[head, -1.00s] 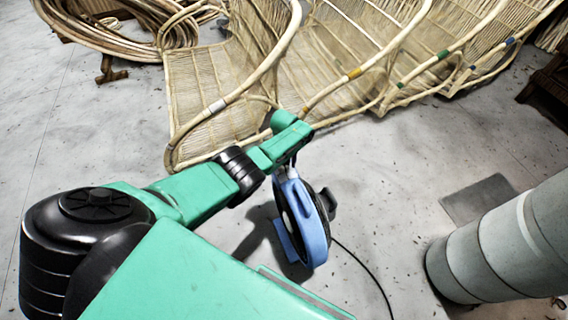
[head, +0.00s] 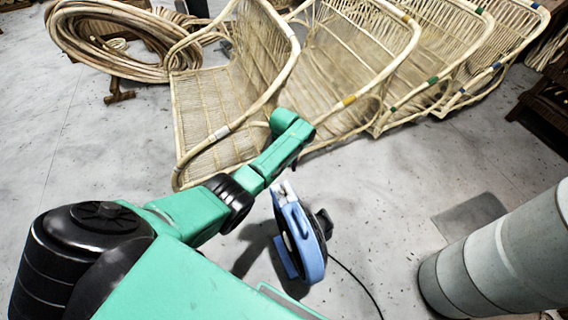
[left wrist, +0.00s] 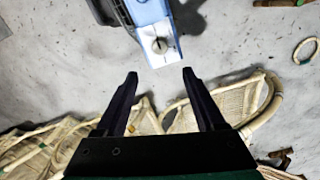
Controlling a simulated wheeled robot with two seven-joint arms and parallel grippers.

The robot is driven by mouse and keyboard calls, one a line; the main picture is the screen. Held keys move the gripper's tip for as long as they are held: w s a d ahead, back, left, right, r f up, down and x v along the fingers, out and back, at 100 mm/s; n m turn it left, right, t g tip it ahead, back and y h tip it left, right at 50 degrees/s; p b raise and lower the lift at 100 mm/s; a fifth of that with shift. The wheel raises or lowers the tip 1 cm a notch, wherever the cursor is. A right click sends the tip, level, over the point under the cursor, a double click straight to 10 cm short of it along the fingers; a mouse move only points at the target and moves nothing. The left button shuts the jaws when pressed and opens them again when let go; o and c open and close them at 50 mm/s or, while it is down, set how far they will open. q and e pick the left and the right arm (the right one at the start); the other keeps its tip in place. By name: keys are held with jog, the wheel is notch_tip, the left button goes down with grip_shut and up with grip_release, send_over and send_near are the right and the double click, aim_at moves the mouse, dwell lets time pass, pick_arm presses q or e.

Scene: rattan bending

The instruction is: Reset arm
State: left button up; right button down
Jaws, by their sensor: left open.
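My left arm (head: 205,210), green with black joints, reaches from the lower left toward the middle in the head view. In the left wrist view my left gripper (left wrist: 160,74) has its two dark fingers spread with nothing between them. A blue and black device (head: 304,240) with a pale top end and a cable stands on the floor just beyond the arm. It also shows at the top of the left wrist view (left wrist: 150,14), past the fingertips and apart from them. My right gripper does not show.
Several rattan chair frames (head: 345,100) with coloured tape bands stand in a row behind the arm. Coiled rattan (head: 75,45) lies at the back left. A grey column (head: 495,255) stands at the right. The floor between the device and column is mostly clear.

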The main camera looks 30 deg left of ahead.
pick_arm(q)
jog(key=shift+f, duration=0.15)
jog(key=s+f+m+p, duration=0.2)
jog(key=s+f+p, duration=0.1)
jog(key=s+f, duration=0.65)
jog(key=s+f+m+p, duration=0.1)
jog(key=s+f+m, duration=0.3)
jog(key=s, duration=1.1)
jog(key=s+f+m+t+p, duration=0.1)
jog(key=s+f+m, duration=0.3)
jog(key=s, duration=1.2)
notch_tip(320, 180, down, 4)
jog(key=shift+s+a+f+p, duration=0.15)
jog(key=shift+a+p, duration=0.2)
jog(key=shift+p, duration=0.3)
jog(key=shift+c, duration=0.3)
